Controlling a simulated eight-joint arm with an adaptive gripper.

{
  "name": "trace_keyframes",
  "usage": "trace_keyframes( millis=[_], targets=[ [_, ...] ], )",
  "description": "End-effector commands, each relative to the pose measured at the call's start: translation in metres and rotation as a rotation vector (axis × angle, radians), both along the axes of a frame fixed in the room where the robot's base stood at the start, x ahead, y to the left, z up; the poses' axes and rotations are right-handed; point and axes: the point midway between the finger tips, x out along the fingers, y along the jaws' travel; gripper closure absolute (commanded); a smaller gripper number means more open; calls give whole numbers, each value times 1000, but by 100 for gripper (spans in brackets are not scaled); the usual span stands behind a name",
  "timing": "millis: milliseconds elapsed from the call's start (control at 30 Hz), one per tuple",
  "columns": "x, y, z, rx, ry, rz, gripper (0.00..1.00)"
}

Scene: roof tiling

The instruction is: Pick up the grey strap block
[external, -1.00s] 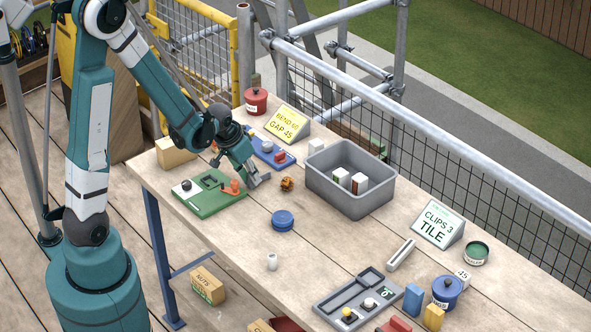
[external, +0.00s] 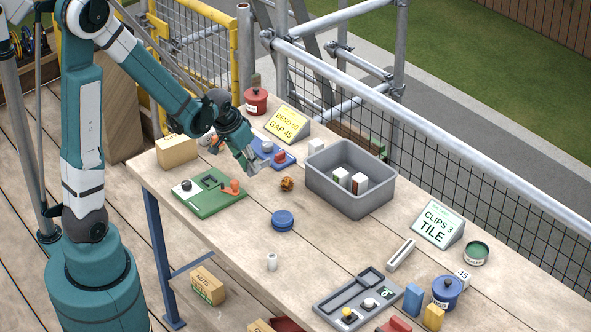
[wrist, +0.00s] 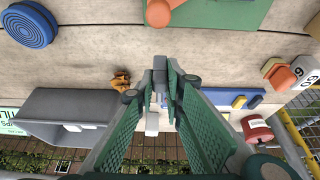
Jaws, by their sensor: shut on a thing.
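My gripper (external: 254,169) is above the work table, just right of the green board (external: 208,193) and in front of the blue board (external: 268,152). It is shut on a small grey block, the grey strap block (wrist: 160,64), which shows between the fingertips in the wrist view. In the external view the block is hard to tell from the grey fingertips. The gripper and block appear a little above the tabletop.
A grey crate (external: 345,208) with white blocks stands right of my gripper. A small brown crumpled thing (external: 286,184) and a blue round lid (external: 282,220) lie nearby. A yellow sign (external: 287,122) and a red pot (external: 256,101) stand behind. The front middle tabletop is mostly clear.

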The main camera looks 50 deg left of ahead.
Motion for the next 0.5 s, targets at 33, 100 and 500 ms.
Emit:
trace_keyframes(
  millis=[33, 100, 500],
  targets=[
    [-1, 0, 8, 0, 0, 0, 100],
    [0, 0, 17, 0, 0, 0, 100],
    [-1, 0, 48, 0, 0, 0, 100]
  ],
)
